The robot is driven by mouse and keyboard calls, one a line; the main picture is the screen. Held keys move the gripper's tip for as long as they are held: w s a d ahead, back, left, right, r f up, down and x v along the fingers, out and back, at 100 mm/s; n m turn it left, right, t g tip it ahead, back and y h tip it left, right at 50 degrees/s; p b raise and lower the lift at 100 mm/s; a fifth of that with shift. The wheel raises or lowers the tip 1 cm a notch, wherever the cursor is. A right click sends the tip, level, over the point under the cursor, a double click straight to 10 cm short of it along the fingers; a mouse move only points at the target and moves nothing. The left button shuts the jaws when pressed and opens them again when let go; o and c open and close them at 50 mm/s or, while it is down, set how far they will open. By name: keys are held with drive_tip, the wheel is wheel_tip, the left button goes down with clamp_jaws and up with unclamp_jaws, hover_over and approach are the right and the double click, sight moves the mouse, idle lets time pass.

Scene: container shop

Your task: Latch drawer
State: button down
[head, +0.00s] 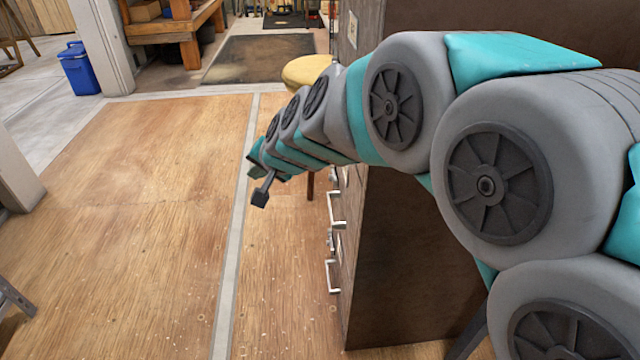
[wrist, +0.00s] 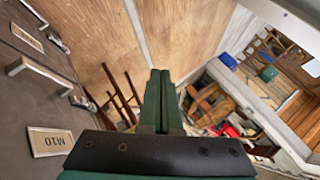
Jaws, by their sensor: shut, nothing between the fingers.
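A brown drawer cabinet (head: 400,265) stands below and right of my arm in the head view. Its front carries silver handles, including a lower one (head: 333,276). In the wrist view its front fills the left side, with a bar handle (wrist: 42,74), small metal latch fittings (wrist: 82,102) and a label reading M10 (wrist: 50,141), upside down. I cannot tell which drawer is meant, and no drawer clearly stands out. My gripper (wrist: 160,76) has its green fingers together, empty, beside the cabinet front and apart from it. It also shows small in the head view (head: 256,169).
A round yellow stool (head: 308,70) stands beyond my arm near the cabinet. The wooden floor (head: 130,190) left of the cabinet is clear. A blue bin (head: 80,68) and a wooden workbench (head: 175,28) are farther back. My arm hides part of the cabinet.

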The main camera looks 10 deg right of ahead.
drive_tip(key=w+a+m+t+h+b, duration=0.3)
drive_tip(key=w+m+t, duration=0.45)
drive_tip(key=w, duration=1.05)
drive_tip(key=w+d+f+m+g+h+b, duration=0.2)
drive_tip(key=d+f+m+h, duration=0.3)
drive_tip(key=f+m+h, duration=0.3)
drive_tip(key=s+d+f+m+g+h+b, duration=0.1)
drive_tip(key=s+d+f+m+g+h, duration=0.3)
drive_tip(key=s+f+m+h, duration=0.4)
drive_tip(key=shift+s+d+g+h+b, duration=0.35)
drive_tip(key=shift+s+g, duration=0.4)
drive_tip(key=shift+s, duration=0.5)
approach(337, 179)
drive_tip(key=b+x, duration=0.1)
drive_tip(key=x, duration=0.3)
drive_tip(key=shift+d, duration=0.3)
